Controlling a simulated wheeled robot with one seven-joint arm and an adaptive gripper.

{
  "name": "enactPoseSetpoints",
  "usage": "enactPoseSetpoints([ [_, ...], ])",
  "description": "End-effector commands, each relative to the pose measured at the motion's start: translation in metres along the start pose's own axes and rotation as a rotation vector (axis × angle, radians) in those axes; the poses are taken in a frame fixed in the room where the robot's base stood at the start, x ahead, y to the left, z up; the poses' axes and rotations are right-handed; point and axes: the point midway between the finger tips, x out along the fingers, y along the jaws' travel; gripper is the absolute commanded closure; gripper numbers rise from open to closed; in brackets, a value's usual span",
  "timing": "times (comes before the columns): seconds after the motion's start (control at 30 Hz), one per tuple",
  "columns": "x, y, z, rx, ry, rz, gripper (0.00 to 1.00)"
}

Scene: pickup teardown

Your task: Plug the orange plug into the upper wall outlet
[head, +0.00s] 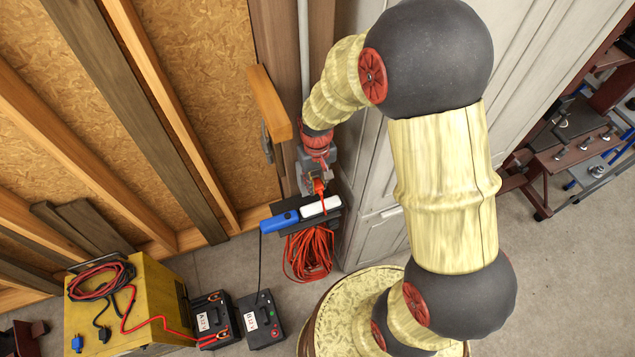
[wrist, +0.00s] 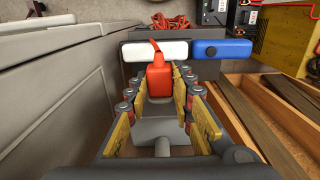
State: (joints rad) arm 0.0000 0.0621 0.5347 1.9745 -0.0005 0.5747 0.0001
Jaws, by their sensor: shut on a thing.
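My gripper (head: 318,180) points down beside the wall post in the head view, above a dark shelf. In the wrist view my gripper (wrist: 161,90) has its yellow-padded fingers on both sides of the orange plug (wrist: 158,82) and is shut on it. The orange plug also shows small in the head view (head: 319,187), with its orange cord leading down towards the shelf. The upper wall outlet cannot be made out in either view; my gripper and wrist cover the wall area below the grey conduit. Whether the plug touches anything else cannot be told.
A white block (head: 320,207) and a blue block (head: 280,221) lie on the dark shelf, above a coiled orange cord (head: 308,253). A wooden bracket (head: 269,103) juts out at left. Pale cabinets (head: 375,190) stand close at right. Batteries (head: 262,318) and a yellow machine (head: 145,300) stand below.

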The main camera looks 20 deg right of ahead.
Motion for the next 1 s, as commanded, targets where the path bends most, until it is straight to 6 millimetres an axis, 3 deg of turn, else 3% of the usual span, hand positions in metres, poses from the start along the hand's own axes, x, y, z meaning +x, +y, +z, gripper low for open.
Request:
enactPoseSetpoints([
  [0.07, -0.001, 0.0, -0.002, 0.0, 0.006, 0.0, 1.0],
  [0.1, -0.001, 0.0, -0.003, 0.0, 0.007, 0.0, 0.76],
  [0.47, -0.002, 0.0, -0.004, 0.0, 0.01, 0.0, 0.55],
  [0.8, -0.003, 0.0, -0.002, 0.0, 0.006, 0.0, 0.55],
  [1.0, -0.029, 0.0, -0.003, 0.0, 0.011, 0.0, 0.55],
])
